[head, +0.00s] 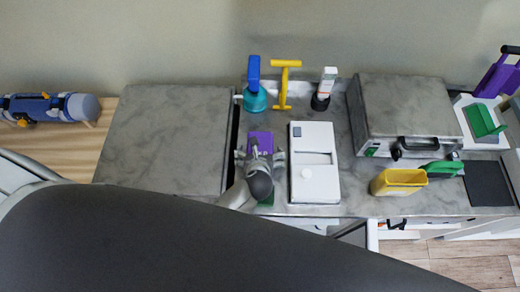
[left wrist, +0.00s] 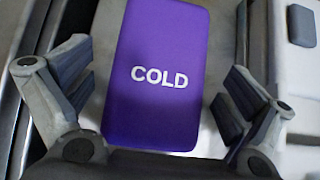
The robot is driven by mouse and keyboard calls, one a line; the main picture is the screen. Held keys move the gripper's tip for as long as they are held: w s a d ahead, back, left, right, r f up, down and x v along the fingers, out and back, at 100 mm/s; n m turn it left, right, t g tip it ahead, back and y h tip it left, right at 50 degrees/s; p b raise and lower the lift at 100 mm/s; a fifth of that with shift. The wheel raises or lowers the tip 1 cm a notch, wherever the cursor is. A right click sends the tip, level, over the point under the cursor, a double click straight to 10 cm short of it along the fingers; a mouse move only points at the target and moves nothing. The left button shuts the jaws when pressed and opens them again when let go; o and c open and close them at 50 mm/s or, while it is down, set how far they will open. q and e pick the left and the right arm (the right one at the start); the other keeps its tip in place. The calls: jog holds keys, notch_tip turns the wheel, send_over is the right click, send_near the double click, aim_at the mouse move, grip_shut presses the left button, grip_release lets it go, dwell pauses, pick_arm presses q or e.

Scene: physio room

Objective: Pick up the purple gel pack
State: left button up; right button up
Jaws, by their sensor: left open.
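The purple gel pack (head: 261,139), marked "COLD", lies flat on the grey counter. In the left wrist view the gel pack (left wrist: 158,110) fills the middle of the picture. My left gripper (head: 260,157) is over the near part of the pack in the head view and hides some of it. In the left wrist view my left gripper (left wrist: 152,88) is open, with one finger on each side of the pack and a gap on both sides. My right gripper is not in view.
A white device (head: 314,181) stands close to the right of the gel pack. A teal and blue bottle (head: 254,98), a yellow tool (head: 284,86) and a white bottle (head: 326,84) stand behind it. A yellow container (head: 398,182) is further right. A raised grey slab (head: 165,140) lies left.

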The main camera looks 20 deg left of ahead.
pick_arm(q)
jog(key=shift+c, duration=0.3)
jog(key=c, duration=1.2)
jog(key=shift+w+r, duration=0.1)
